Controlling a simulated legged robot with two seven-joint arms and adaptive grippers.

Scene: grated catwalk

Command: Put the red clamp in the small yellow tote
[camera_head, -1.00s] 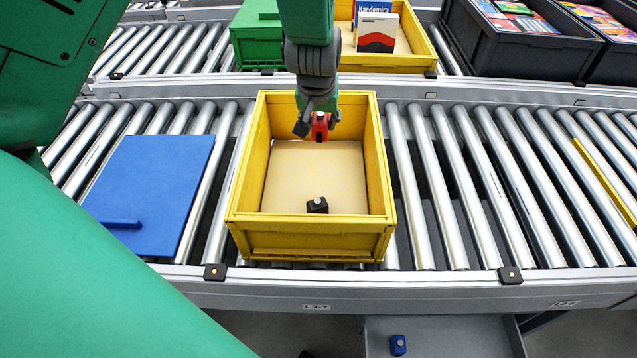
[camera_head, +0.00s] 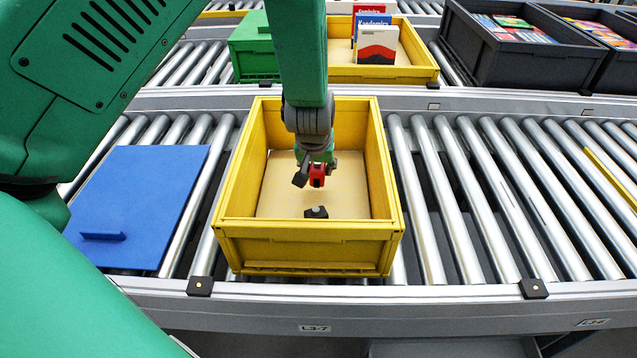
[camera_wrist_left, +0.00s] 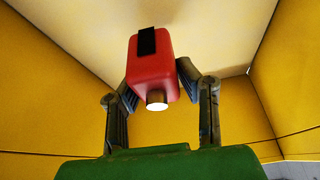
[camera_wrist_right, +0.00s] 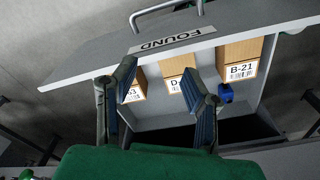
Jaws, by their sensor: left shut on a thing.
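My left gripper (camera_head: 314,174) is shut on the red clamp (camera_head: 318,181) and holds it inside the yellow tote (camera_head: 305,235). In the left wrist view the red clamp (camera_wrist_left: 150,65), with a black patch and a pale round end, sits between the fingers (camera_wrist_left: 152,85). The tote's yellow walls (camera_wrist_left: 60,75) and pale floor surround them there. The clamp appears to hang above the floor. My right gripper (camera_wrist_right: 158,85) shows only in its own wrist view, open with its fingers apart.
A small black object (camera_head: 316,212) lies in the tote. A blue lid (camera_head: 140,205) lies left on the rollers. Another yellow tote (camera_head: 385,72) with books stands behind. Below my right gripper is a tray labelled FOUND (camera_wrist_right: 170,43) with boxes and a blue item (camera_wrist_right: 225,93).

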